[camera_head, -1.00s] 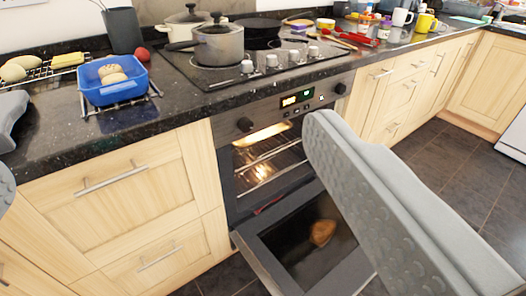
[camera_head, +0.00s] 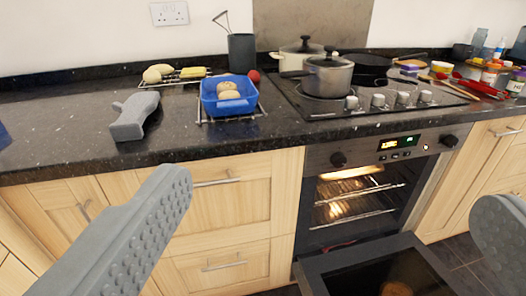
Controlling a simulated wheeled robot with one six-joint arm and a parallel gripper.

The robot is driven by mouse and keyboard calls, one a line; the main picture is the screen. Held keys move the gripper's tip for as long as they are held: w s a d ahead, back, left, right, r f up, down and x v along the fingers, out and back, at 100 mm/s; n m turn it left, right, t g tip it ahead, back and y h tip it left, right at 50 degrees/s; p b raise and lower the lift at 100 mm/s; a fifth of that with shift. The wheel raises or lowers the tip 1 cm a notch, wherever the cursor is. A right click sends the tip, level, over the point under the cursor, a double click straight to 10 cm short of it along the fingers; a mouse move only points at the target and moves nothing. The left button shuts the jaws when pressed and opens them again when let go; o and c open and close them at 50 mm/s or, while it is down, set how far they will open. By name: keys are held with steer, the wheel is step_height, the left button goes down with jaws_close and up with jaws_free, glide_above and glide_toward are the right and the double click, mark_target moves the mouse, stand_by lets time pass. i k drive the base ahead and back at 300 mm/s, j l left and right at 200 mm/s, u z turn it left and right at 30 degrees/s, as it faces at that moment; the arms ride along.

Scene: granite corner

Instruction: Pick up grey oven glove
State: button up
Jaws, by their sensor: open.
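The grey oven glove (camera_head: 134,116) lies on the dark granite worktop, left of the blue container, near the front edge. My gripper (camera_head: 335,218) is open and empty. Its left finger shows at the lower left and its right finger at the right edge, both in front of the cupboards and below the worktop. The glove is apart from both fingers and lies up and to the left of the space between them.
A blue container (camera_head: 229,100) with bread rolls sits on a wire rack. Pots (camera_head: 327,75) stand on the hob. The oven door (camera_head: 370,268) is folded down open, with something brown on it. Bare worktop (camera_head: 60,120) lies left of the glove.

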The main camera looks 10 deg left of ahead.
mark_target(128, 126)
steer(key=i+j+z, duration=0.1)
steer(key=i, duration=0.25)
steer(key=i+j+z, duration=0.1)
steer(key=i+j, duration=0.35)
steer(key=j, duration=0.15)
steer(key=i+j, duration=0.15)
steer(key=j, duration=0.2)
steer(key=i+j+z, duration=0.1)
steer(key=i+j, duration=0.1)
steer(key=j, duration=0.1)
